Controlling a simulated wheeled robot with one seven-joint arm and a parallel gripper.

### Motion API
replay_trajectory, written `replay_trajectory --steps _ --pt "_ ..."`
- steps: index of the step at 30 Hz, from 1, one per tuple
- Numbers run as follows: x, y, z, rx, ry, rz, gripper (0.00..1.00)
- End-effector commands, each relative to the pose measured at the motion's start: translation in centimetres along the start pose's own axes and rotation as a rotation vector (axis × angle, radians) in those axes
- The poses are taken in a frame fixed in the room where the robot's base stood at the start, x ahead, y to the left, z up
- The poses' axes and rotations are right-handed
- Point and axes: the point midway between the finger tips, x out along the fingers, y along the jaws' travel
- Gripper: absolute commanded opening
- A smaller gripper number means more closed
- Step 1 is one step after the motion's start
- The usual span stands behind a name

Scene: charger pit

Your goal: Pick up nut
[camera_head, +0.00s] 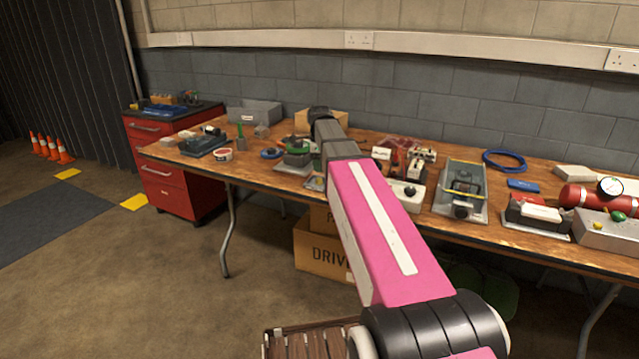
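I cannot make out a nut in this view; the things on the wooden workbench (457,228) are small, and part of the bench is hidden behind my pink arm. My arm reaches from the lower right up over the bench, and its far dark joint stands near the back of the bench. My gripper and its fingertips do not show, so I cannot see what they are near or whether they hold anything.
On the bench stand a grey open bin (254,112), a clamp device on a plate (462,190), a blue cable coil (504,160) and a red cylinder with a gauge (590,197). A red drawer cabinet (165,185) is left. Cardboard boxes (318,252) are below.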

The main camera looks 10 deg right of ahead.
Motion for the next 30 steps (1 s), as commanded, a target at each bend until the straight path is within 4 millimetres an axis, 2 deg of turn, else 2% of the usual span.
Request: replay_trajectory --steps 7,16,25,26,28,29,30 --pt "1.4 -0.1 0.0 0.0 -0.001 0.0 0.35" --pt "5.0 -0.2 0.1 -0.001 0.0 0.001 0.35" --pt "5.6 -0.2 0.1 -0.001 -0.001 -0.001 0.35" --pt "5.6 -0.2 0.1 -0.001 -0.001 -0.001 0.29" --pt "5.6 -0.2 0.1 -0.001 -0.001 -0.001 0.06" --pt "5.6 -0.2 0.1 -0.001 -0.001 -0.001 0.0" --pt "5.6 -0.2 0.1 -0.001 -0.001 -0.001 0.0"
